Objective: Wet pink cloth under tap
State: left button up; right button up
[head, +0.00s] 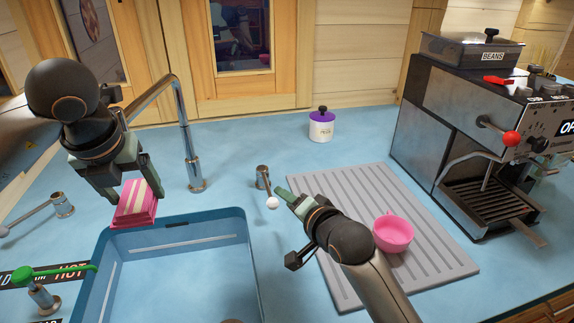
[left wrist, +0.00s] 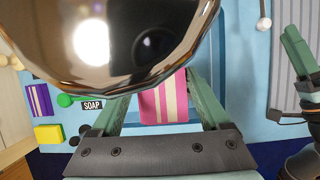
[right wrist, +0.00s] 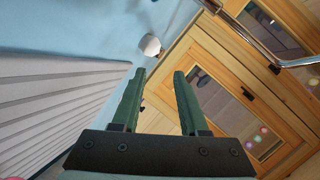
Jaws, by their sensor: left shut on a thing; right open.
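The pink cloth (head: 135,212), with pale stripes, is held by my left gripper (head: 132,182) over the back left rim of the blue sink (head: 178,237). It also shows between the fingers in the left wrist view (left wrist: 160,106). The chrome tap (head: 190,150) arches above the sink with its spout end hidden behind my left arm; shiny metal (left wrist: 110,35) fills the top of the left wrist view. No water is visible. A lever with a white knob (head: 272,203) stands right of the tap. My right gripper (head: 284,196) is open and empty, close to the knob, which also shows past its fingertips (right wrist: 150,46).
A grey ribbed drainer (head: 425,250) holds a pink cup (head: 393,232). A coffee machine (head: 470,140) stands at right and a purple-lidded jar (head: 321,124) at the back. A green-spouted dispenser (head: 42,290) is left of the sink. A purple striped cloth (left wrist: 38,100) and yellow block (left wrist: 48,134) lie nearby.

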aim_at(269, 189)
jog(key=shift+s+d+f+t, duration=0.1)
jog(key=shift+s+f+t, duration=0.15)
jog(key=shift+f, duration=0.35)
jog(key=shift+s+d+f+t, duration=0.15)
jog(key=shift+f+t, duration=0.1)
jog(key=shift+f, duration=0.3)
jog(key=shift+f+y, duration=0.15)
jog(key=shift+y, duration=0.15)
jog(key=shift+a+f, duration=0.1)
jog(key=shift+a, duration=0.1)
jog(key=shift+x, duration=5.8)
jog(key=shift+c, duration=0.4)
grip_shut()
